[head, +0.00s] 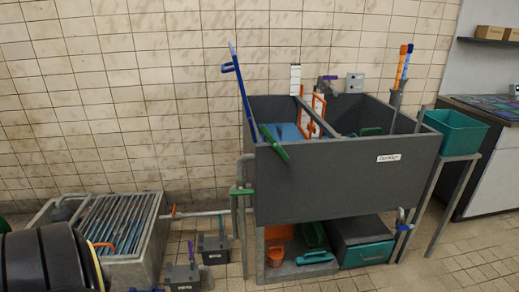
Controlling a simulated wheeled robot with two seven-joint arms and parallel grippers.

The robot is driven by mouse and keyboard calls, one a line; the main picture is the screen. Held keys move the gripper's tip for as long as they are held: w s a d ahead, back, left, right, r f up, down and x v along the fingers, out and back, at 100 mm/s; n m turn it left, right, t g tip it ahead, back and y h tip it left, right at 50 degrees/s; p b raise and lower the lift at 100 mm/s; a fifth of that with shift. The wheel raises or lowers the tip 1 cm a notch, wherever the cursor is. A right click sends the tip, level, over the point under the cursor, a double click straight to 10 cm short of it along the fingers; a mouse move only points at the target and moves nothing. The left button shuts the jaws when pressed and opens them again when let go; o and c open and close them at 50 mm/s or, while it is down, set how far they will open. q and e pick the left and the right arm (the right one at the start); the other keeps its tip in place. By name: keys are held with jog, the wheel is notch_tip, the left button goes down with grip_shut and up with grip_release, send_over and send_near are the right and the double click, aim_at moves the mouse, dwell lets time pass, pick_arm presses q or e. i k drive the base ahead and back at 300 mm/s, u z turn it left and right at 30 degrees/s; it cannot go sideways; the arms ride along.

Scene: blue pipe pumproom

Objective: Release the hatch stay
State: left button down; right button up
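No hatch stay can be identified for certain. A thin blue bar (241,92) with a small side hook near its top stands tilted at the left end of a large grey tank (340,185). A green lever-like piece (274,143) sits slanted on the tank's front rim, near the foot of the bar. Inside the tank is an orange frame (313,115) beside a grey divider. A metal grating (115,222) covers a low grey trough at the left, with an orange handle-like piece on it. Neither of my grippers shows in this view.
A teal bin (456,131) stands on a rack at the right. Green and orange containers and a grey box (362,240) sit under the tank. Small dark boxes (213,247) stand on the floor between trough and tank. Tiled floor at the lower right is clear.

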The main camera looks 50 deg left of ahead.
aim_at(277, 147)
jog(key=u, duration=0.75)
